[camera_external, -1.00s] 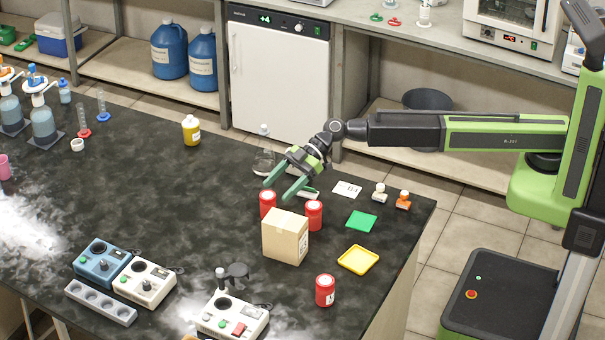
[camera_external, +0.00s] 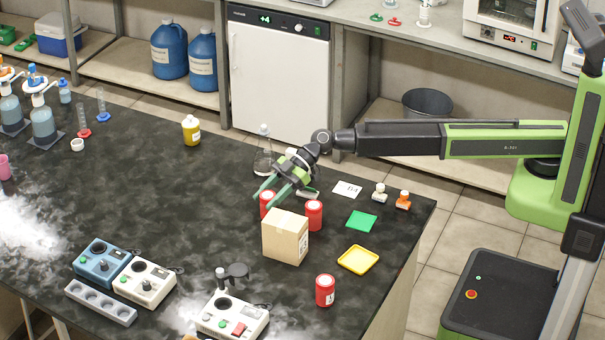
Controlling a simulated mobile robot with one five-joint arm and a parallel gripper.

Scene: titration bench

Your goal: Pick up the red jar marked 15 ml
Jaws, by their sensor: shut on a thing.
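Three red jars with pale lids stand on the dark bench. One red jar (camera_external: 267,206) is behind the left side of the cardboard box, and my gripper (camera_external: 268,200) is shut on it, with its green fingers at the jar's upper part. The jar appears upright on the bench. A second red jar (camera_external: 314,216) stands just right of it, behind the box. A third red jar (camera_external: 325,291) stands alone near the front right. The 15 ml marking cannot be read on any of them.
The cardboard box (camera_external: 285,238) stands directly in front of the two rear jars. A glass flask (camera_external: 263,158) stands behind my gripper. A green square (camera_external: 361,221), a yellow tray (camera_external: 358,259), and small white (camera_external: 379,193) and orange (camera_external: 403,200) bottles are to the right.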

